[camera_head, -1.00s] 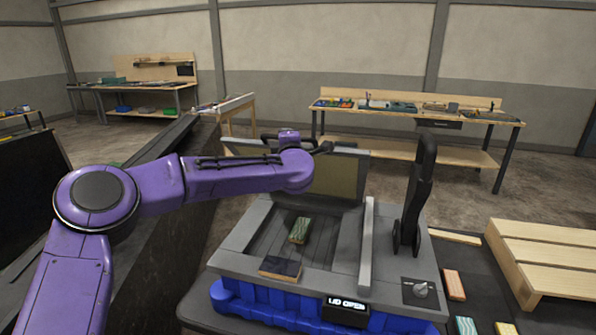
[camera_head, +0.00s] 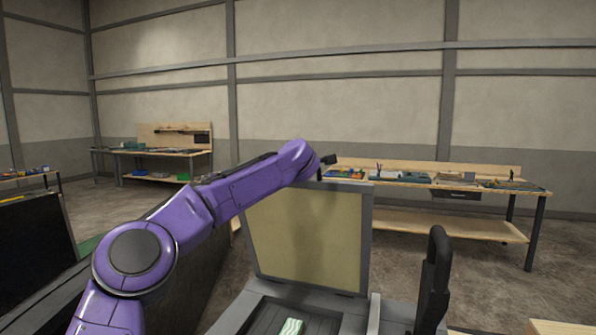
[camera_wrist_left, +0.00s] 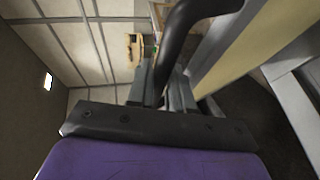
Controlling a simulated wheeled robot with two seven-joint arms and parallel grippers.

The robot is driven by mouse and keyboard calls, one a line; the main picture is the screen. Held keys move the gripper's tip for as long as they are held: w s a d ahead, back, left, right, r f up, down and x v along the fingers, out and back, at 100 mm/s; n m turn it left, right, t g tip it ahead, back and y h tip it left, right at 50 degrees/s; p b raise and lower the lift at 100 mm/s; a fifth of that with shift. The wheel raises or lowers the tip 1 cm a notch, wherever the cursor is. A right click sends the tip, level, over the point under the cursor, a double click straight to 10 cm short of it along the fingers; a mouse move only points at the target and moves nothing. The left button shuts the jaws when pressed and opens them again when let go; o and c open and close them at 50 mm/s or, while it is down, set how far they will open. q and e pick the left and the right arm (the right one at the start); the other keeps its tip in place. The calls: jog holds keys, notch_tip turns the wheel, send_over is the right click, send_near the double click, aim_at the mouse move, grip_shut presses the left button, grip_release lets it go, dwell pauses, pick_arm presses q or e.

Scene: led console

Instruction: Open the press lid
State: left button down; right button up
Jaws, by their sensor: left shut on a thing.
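The press lid (camera_head: 310,238), a panel with a yellowish inner face and grey frame, stands nearly upright at the back of the grey press body (camera_head: 385,318). My left gripper (camera_head: 326,161) is at the lid's top edge, at the end of my purple arm, with its fingers mostly hidden. In the left wrist view a curved black handle (camera_wrist_left: 180,38) runs up from the gripper beside the lid (camera_wrist_left: 232,50). The gripper is shut on this handle. My right gripper is not in view.
A black lever (camera_head: 435,280) stands at the press's right. A green striped block (camera_head: 291,327) lies in the press bed. Workbenches stand behind at the left (camera_head: 150,152) and right (camera_head: 450,230). Open floor lies between press and benches.

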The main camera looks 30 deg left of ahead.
pick_arm(q)
jog(key=c, duration=1.1)
grip_release()
jog(key=b+v, duration=0.5)
jog(key=v, duration=0.5)
jog(key=shift+s+b, duration=0.2)
jog(key=shift+b, duration=0.15)
